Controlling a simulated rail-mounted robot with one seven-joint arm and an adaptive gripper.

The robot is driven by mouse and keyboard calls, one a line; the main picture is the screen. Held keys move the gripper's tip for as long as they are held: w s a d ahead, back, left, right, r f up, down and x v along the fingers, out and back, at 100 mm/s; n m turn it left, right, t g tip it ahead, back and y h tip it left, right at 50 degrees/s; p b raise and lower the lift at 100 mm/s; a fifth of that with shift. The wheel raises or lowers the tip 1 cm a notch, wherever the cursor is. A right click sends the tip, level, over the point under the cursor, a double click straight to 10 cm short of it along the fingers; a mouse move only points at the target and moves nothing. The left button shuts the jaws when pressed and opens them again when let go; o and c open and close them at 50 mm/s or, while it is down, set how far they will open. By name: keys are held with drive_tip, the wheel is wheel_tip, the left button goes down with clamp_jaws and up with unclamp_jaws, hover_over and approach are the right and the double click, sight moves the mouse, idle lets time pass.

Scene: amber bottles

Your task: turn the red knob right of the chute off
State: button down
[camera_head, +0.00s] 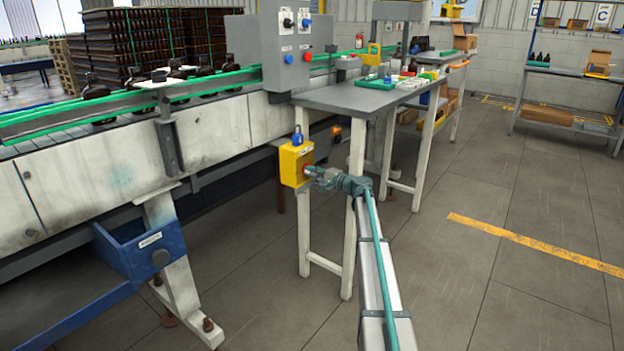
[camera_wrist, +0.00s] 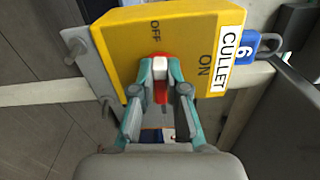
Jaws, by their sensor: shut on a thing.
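A yellow switch box (camera_head: 294,165) is fixed beside the pale leg of the grey table, right of the blue chute (camera_head: 150,250). In the wrist view the box (camera_wrist: 120,50) has a CULLET label, with OFF above the knob and ON to its right. The red knob (camera_wrist: 160,63) has a pale stripe on its handle. The handle appears roughly in line with OFF, though foreshortening makes its exact angle hard to tell. My gripper (camera_head: 311,172) is at the box front. Its fingers (camera_wrist: 160,88) are shut on the knob from both sides and hide part of it.
The grey table (camera_head: 350,97) stands above and right of the box. A conveyor (camera_head: 100,165) with dark bottles runs at left. A grey control panel (camera_head: 283,50) rises behind. The floor at right is clear.

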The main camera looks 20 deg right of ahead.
drive_tip(key=shift+n+b, duration=0.35)
drive_tip(key=shift+n, duration=0.15)
drive_tip(key=c, duration=1.2)
unclamp_jaws()
drive_tip(key=v, duration=1.2)
